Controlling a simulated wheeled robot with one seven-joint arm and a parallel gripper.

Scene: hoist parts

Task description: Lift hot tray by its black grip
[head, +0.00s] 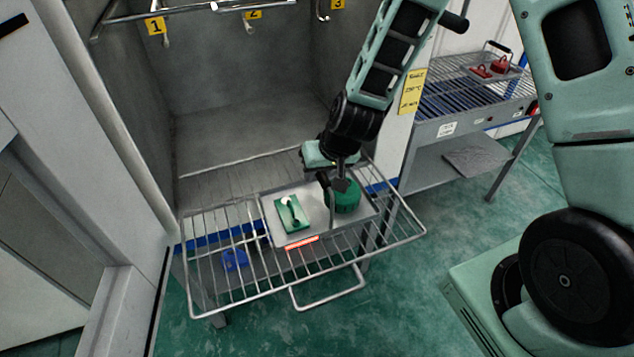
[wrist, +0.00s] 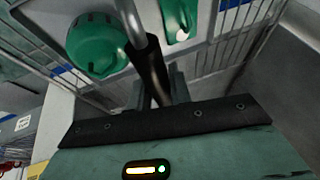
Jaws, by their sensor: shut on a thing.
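The hot tray (head: 318,213) is a pale grey flat tray on a pulled-out wire rack (head: 225,290). A glowing red strip (head: 301,243) shows at its front edge. On it are a green block with a hook (head: 292,213) and a round green part (head: 347,195), which also shows in the wrist view (wrist: 95,45). My gripper (head: 338,184) is above the tray beside the round part. In the wrist view, its jaws are closed around the black grip (wrist: 150,70) on the tray's metal handle (wrist: 127,18). My gripper hides much of the grip in the head view.
The open booth (head: 240,95) behind has a rail with hooks and yellow number tags (head: 155,26). A blue part (head: 234,260) shows below the rack wires. At the right, a slatted table (head: 465,85) carries red parts (head: 490,68). The green floor in front is clear.

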